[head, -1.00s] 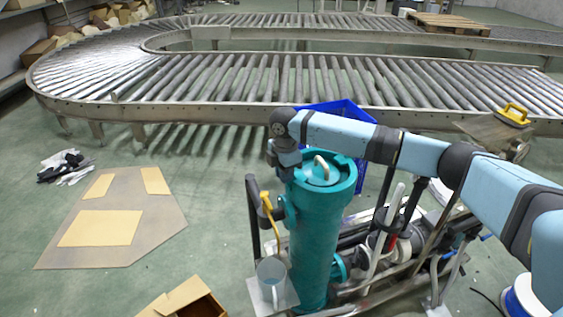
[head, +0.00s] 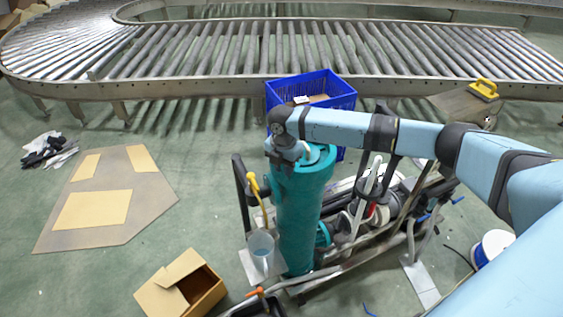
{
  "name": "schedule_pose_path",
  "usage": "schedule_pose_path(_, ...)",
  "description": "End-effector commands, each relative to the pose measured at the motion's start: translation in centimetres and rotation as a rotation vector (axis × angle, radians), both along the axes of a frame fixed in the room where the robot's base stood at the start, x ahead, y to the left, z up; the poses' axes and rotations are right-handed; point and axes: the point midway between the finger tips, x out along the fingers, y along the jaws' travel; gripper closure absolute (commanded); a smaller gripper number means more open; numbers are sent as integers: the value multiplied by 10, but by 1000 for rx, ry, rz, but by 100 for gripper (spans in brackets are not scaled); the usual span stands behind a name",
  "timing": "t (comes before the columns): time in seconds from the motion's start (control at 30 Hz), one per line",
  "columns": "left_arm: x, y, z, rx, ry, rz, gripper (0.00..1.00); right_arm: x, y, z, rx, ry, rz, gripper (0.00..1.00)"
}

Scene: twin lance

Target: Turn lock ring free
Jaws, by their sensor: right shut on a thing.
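A teal upright cylindrical housing (head: 297,215) stands on a low pipe-and-pump frame in the middle of the head view. Its teal lock ring (head: 322,165) and pale lid handle show at the top, partly covered by my right wrist. My right arm reaches in from the right, and my right gripper (head: 290,153) points down at the near left side of the ring. It is shut on the lock ring, though its fingertips are mostly hidden by the wrist. My left gripper is out of view.
A blue crate (head: 345,90) stands behind the housing, by the roller conveyor (head: 240,88). An open cardboard box (head: 160,295) lies in front. Floor at left holds a flat board (head: 150,200).

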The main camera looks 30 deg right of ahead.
Motion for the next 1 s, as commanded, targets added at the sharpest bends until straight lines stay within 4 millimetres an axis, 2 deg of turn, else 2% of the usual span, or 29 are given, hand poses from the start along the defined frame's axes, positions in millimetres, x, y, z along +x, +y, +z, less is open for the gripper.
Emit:
schedule_pose_path(0.3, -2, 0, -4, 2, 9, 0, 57, -2, -4, -3, -11, 9, -8, 100)
schedule_pose_path(0.33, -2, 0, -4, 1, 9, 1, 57, -2, -4, -3, -11, 10, -8, 74)
schedule_pose_path(0.4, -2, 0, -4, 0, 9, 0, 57, -2, -4, -3, -11, 9, -8, 60)
schedule_pose_path(0.77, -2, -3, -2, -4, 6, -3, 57, 0, -2, 3, -5, 3, -4, 60)
schedule_pose_path(0.87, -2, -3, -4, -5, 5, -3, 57, 1, -1, 16, -4, 0, -4, 60)
schedule_pose_path(1.0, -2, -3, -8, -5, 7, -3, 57, 2, -1, 45, -4, -1, -3, 60)
